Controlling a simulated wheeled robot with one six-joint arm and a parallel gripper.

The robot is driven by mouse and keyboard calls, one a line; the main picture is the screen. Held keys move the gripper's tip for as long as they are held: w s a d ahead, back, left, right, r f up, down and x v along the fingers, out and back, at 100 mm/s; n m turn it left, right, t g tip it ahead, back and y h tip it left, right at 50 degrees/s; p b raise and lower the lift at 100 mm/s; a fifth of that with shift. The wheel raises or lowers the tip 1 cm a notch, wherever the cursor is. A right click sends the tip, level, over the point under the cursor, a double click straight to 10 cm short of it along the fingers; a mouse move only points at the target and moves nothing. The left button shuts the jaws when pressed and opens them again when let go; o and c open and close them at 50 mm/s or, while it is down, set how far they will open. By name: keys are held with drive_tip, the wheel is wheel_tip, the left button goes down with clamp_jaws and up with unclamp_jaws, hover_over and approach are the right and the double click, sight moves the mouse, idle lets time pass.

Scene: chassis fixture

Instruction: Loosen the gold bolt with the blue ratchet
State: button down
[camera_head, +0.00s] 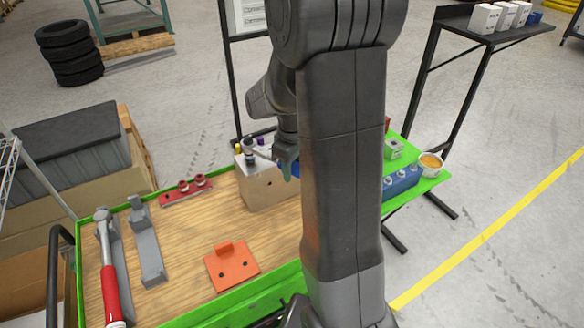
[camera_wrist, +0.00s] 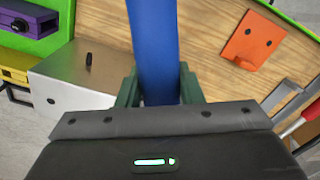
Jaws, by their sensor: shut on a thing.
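My gripper (camera_head: 286,160) is shut on the blue ratchet's handle, above the pale block on the workbench. In the wrist view the blue handle (camera_wrist: 157,45) runs up between the dark green fingers (camera_wrist: 160,92). In the head view only a bit of blue handle (camera_head: 296,168) shows beside my arm. A grey metal tool end (camera_head: 249,146) stands at the top left of the pale block (camera_head: 266,188); it seems to be the ratchet's head.
A red-handled ratchet (camera_head: 110,292), a grey holder (camera_head: 148,255), an orange bracket (camera_head: 232,265) and a red rack (camera_head: 186,190) lie on the wooden bench. Bare wood lies around the bracket.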

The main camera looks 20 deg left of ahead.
drive_tip(key=shift+w, duration=0.1)
drive_tip(key=shift+w+d+n, duration=0.15)
drive_tip(key=shift+w+n, duration=0.65)
drive_tip(key=shift+w, duration=0.15)
drive_tip(key=shift+r+p, duration=0.3)
drive_tip(key=shift+p, duration=0.2)
drive_tip(key=shift+r+p, duration=0.6)
drive_tip(key=shift+r, duration=0.25)
wheel_tip(320, 180, up, 5)
drive_tip(key=p, duration=0.3)
drive_tip(key=shift+f, duration=0.15)
idle(0.5)
idle(0.3)
